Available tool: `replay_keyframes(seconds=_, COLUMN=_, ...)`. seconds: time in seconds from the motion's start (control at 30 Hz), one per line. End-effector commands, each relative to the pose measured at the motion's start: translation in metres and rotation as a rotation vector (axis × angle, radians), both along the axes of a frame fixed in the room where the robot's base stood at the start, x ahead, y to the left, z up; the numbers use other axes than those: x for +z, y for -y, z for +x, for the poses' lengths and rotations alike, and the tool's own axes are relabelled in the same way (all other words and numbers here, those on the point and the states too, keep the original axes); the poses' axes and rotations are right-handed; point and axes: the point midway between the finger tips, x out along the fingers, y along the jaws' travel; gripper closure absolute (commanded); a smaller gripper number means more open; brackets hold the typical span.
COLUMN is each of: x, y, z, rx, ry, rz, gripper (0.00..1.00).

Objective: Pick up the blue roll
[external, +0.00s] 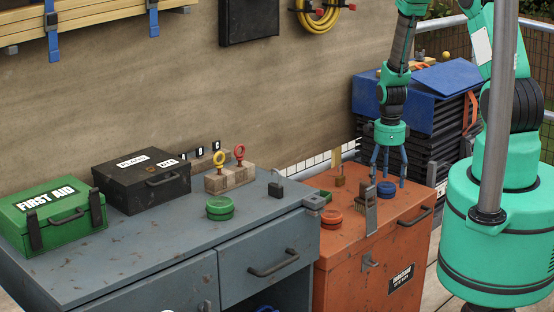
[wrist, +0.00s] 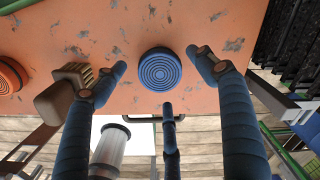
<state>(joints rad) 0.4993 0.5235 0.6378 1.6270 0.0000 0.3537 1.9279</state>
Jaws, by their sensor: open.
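The blue roll (external: 386,188) lies flat on top of the orange cabinet, below my gripper (external: 389,170). In the wrist view the blue roll (wrist: 160,70) shows as a round disc with concentric rings. My gripper (wrist: 157,62) points down with its blue fingers spread around the roll: one to its left, one to its right and one at its lower side in the picture. The fingers are open and hold nothing. I cannot tell whether any fingertip touches the roll.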

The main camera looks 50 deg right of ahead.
Motion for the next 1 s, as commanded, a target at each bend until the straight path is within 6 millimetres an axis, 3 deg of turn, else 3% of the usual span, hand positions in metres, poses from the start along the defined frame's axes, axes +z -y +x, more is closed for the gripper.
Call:
replay_keyframes(seconds=0.1, x=-0.018, y=-0.001, z=-0.001, rx=0.000, ry=-0.001, rz=0.001, gripper=0.29)
replay_keyframes(seconds=0.3, x=-0.031, y=0.000, z=0.000, rx=0.000, ry=0.000, rz=0.000, gripper=0.29)
replay_keyframes(seconds=0.87, x=-0.031, y=0.000, z=0.000, rx=0.000, ry=0.000, rz=0.000, gripper=0.29)
replay_keyframes(seconds=1.0, x=-0.031, y=0.000, z=0.000, rx=0.000, ry=0.000, rz=0.000, gripper=0.55)
